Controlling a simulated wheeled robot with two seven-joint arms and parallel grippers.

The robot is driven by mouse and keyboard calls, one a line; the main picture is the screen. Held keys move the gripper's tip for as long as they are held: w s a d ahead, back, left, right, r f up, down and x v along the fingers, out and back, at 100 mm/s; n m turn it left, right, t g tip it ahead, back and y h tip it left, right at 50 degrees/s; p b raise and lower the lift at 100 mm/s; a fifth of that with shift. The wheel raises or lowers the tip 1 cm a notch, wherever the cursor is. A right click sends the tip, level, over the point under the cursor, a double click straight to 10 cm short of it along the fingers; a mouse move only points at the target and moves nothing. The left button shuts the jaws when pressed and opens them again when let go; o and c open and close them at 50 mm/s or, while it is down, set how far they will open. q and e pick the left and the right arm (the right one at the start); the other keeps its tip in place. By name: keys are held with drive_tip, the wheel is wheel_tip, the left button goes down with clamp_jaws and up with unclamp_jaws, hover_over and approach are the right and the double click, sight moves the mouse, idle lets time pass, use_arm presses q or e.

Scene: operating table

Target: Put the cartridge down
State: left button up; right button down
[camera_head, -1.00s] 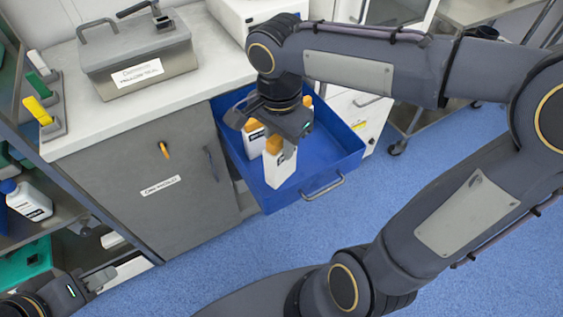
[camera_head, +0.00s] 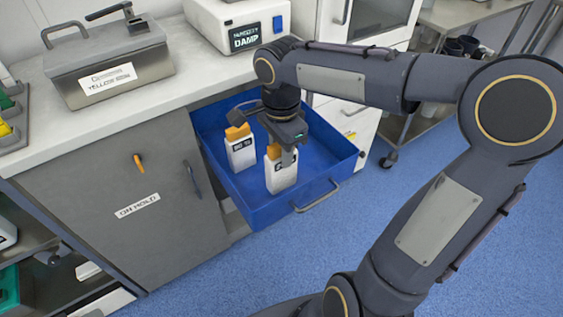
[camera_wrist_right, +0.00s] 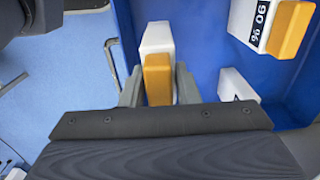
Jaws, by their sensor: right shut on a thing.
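A white cartridge with an orange cap (camera_head: 281,175) is upright in the blue drawer (camera_head: 262,208), near its front. It also shows in the right wrist view, with its orange cap (camera_wrist_right: 158,80) between the fingers. My right gripper (camera_head: 284,148) reaches down from above and is shut on this cartridge. I cannot tell whether its base touches the drawer floor. A second white cartridge with an orange cap (camera_head: 240,150) stands to the left, apart from the held one. It shows at the upper right of the wrist view (camera_wrist_right: 262,20). My left gripper is not in view.
A grey cabinet (camera_head: 110,235) with a white counter (camera_head: 120,115) stands left of the drawer. A metal box (camera_head: 110,65) and a white device (camera_head: 245,30) are on the counter. The drawer's right part is bare. Another white item (camera_wrist_right: 238,85) shows in the wrist view.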

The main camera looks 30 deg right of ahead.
drive_tip(key=shift+w+d+f, duration=0.2)
drive_tip(key=shift+w+f, duration=0.15)
drive_tip(key=shift+f, duration=0.1)
drive_tip(key=shift+w+d+f+b, duration=0.15)
drive_tip(key=shift+f+b, duration=0.15)
drive_tip(key=shift+f, duration=0.65)
drive_tip(key=shift+w+d+f+b, duration=0.1)
drive_tip(key=shift+f+b, duration=0.15)
drive_tip(key=shift+f, duration=0.7)
drive_tip(key=shift+f, duration=0.2)
drive_tip(key=c, duration=1.1)
unclamp_jaws()
drive_tip(key=shift+r, duration=0.1)
